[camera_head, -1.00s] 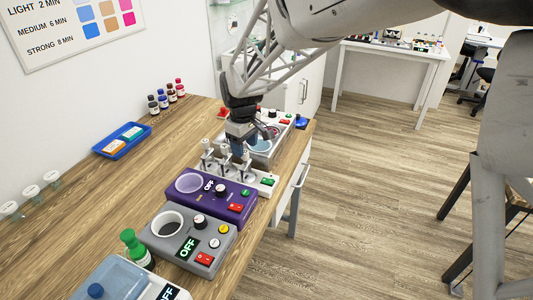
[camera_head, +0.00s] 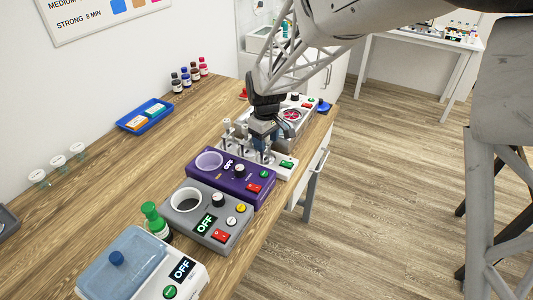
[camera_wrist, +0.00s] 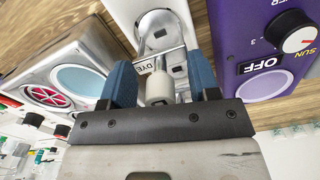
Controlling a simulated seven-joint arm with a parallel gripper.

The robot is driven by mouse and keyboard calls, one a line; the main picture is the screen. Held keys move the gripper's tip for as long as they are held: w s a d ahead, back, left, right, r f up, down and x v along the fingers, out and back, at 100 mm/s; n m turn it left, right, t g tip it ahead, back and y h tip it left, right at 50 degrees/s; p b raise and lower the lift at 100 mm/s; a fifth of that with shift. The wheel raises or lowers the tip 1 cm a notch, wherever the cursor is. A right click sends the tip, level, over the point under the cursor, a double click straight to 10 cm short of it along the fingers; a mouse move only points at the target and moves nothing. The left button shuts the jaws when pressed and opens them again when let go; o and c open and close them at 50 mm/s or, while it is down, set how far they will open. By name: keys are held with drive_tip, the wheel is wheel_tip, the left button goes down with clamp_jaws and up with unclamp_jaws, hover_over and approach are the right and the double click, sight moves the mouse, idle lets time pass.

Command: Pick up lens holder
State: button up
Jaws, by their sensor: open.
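A white stand (camera_head: 282,173) in the head view bears upright metal lens holders (camera_head: 227,130) with white tops. My gripper (camera_head: 264,142) points down over its right end. In the wrist view my open gripper (camera_wrist: 160,68) has its blue fingers on either side of one lens holder, a thin metal frame with a white cylindrical top (camera_wrist: 159,90). A tag reading "DYE" (camera_wrist: 147,67) is beside it. The fingers appear apart from the white top. In the head view my gripper partly hides this holder.
A purple unit (camera_head: 228,187) stands close in front of the white stand. Behind it is a pale unit with a red spoked round part (camera_head: 291,114). A grey unit (camera_head: 183,225) is nearer. A blue tray (camera_head: 145,116) and several small bottles are at left.

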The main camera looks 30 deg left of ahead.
clamp_jaws()
idle(0.3)
drive_tip(key=shift+r, duration=5)
drive_tip(key=w+a, duration=0.9)
drive_tip(key=w, duration=0.2)
drive_tip(key=shift+w+a+r, duration=0.15)
drive_tip(key=shift+w+r, duration=0.1)
drive_tip(key=shift+w, duration=0.1)
